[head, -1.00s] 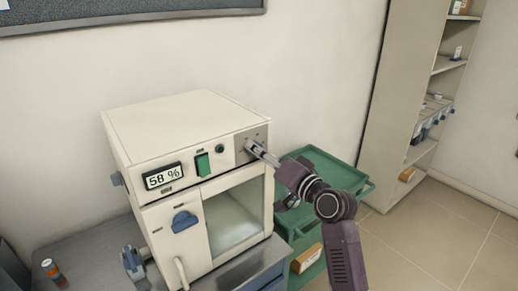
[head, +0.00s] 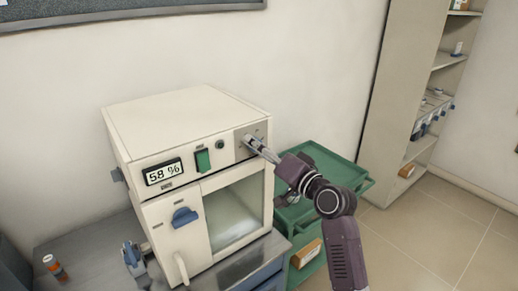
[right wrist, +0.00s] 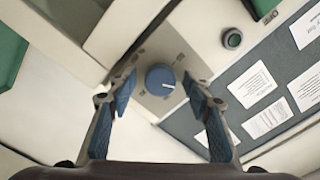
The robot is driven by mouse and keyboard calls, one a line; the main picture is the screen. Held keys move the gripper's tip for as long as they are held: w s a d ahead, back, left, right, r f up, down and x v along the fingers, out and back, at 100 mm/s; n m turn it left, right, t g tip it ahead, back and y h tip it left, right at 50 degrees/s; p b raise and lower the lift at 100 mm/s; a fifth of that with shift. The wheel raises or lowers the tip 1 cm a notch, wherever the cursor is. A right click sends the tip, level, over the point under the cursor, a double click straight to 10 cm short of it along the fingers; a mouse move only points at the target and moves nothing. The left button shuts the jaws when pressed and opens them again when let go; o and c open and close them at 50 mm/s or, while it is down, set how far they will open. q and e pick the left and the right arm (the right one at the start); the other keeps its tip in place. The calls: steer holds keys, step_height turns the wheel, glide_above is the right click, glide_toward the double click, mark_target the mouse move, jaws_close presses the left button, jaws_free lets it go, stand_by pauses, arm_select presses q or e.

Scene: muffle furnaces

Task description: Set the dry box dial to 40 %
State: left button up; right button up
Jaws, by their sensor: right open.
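The dry box (head: 185,120) is a cream cabinet on a grey bench. Its display (head: 163,172) reads 58 %. The dial is hidden behind my right gripper in the head view. In the right wrist view, the dial (right wrist: 160,79) is a round blue knob with a white pointer line, on a grey plate with printed marks too small to read. My right gripper (head: 250,143) is at the dial plate. In the right wrist view my right gripper (right wrist: 160,88) is open, with one finger on each side of the dial and visible gaps. My left gripper is not in view.
A green switch (head: 202,162) and a round dark green button (head: 219,145) sit left of the dial. A blue door latch (head: 184,217) is below. A green cart (head: 335,166) stands right of the box. A small bottle (head: 54,267) stands at left.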

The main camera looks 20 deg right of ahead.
steer(key=v, duration=1.2)
step_height(320, 180, down, 41)
steer(key=d+g+h+b, duration=0.2)
steer(key=g+h, duration=0.2)
steer(key=g, duration=0.2)
steer(key=s+f+n+g+h+b, duration=0.1)
steer(key=s+f+g, duration=0.1)
steer(key=s+f, duration=0.65)
steer(key=s+f+n+g+b, duration=0.15)
steer(key=s+f, duration=0.45)
steer(key=f, duration=0.6)
steer(key=s+f+n+g, duration=0.2)
steer(key=s+f, duration=0.4)
steer(key=s, duration=0.5)
steer(key=s+a+f+n+g, duration=0.1)
steer(key=s+f, duration=0.5)
steer(key=s, duration=0.6)
steer(key=s+a+f+n+g+h, duration=0.1)
steer(key=s+f+n+g, duration=0.2)
steer(key=s+f, duration=0.3)
steer(key=s, duration=0.5)
steer(key=shift+s+a+f+b, duration=0.15)
steer(key=shift+s+f+b, duration=0.1)
steer(key=shift+f+b, duration=0.1)
